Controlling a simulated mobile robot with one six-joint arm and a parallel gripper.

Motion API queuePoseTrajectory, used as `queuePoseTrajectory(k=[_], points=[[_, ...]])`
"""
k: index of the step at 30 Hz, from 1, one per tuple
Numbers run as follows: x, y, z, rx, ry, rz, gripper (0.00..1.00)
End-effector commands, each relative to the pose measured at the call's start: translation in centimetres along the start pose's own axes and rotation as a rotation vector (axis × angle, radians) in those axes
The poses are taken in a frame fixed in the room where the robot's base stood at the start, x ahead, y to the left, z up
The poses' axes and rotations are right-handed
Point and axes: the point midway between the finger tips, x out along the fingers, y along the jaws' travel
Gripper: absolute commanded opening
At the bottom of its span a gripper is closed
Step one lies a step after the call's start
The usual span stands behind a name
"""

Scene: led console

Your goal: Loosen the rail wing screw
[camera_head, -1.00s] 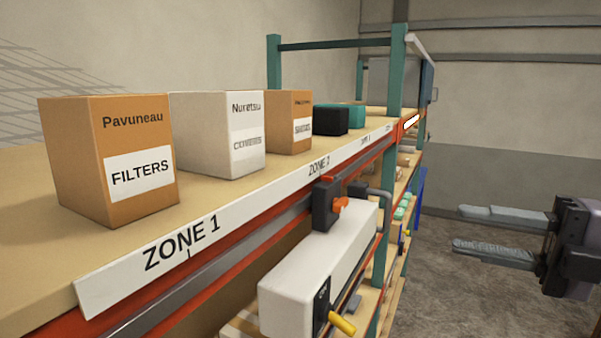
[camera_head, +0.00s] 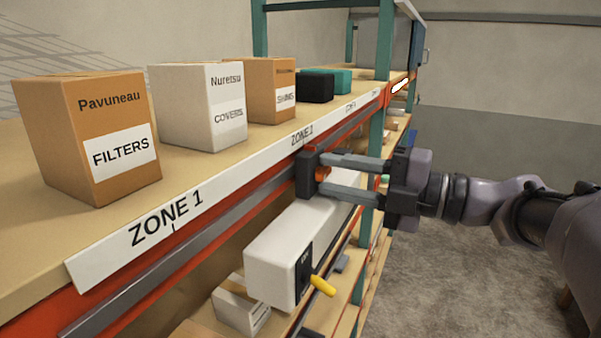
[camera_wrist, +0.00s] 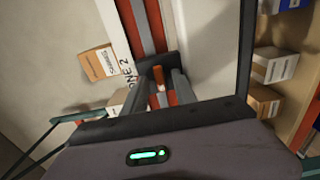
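The fingertips are close to the block; contact cannot be told.
A white console box (camera_head: 290,245) with a yellow lever (camera_head: 322,286) hangs just below my gripper. The shelf above holds a FILTERS carton (camera_head: 120,150), a white COVERS box (camera_head: 228,117) and other boxes. The floor at the right is open.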

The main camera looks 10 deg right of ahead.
Motion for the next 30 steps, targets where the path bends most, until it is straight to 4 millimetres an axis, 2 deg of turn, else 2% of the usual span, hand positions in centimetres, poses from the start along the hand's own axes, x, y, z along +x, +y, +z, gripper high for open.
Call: queuePoseTrajectory(k=[4,9,22,30], points=[[-0.02,-0.02,0.01,0.000,0.000,0.000,0.34],[-0.04,-0.02,0.01,-0.001,0.000,0.000,0.00],[-0.06,0.00,0.01,-0.039,0.000,0.000,0.00],[-0.06,0.01,0.03,-0.213,0.000,0.000,0.00]])
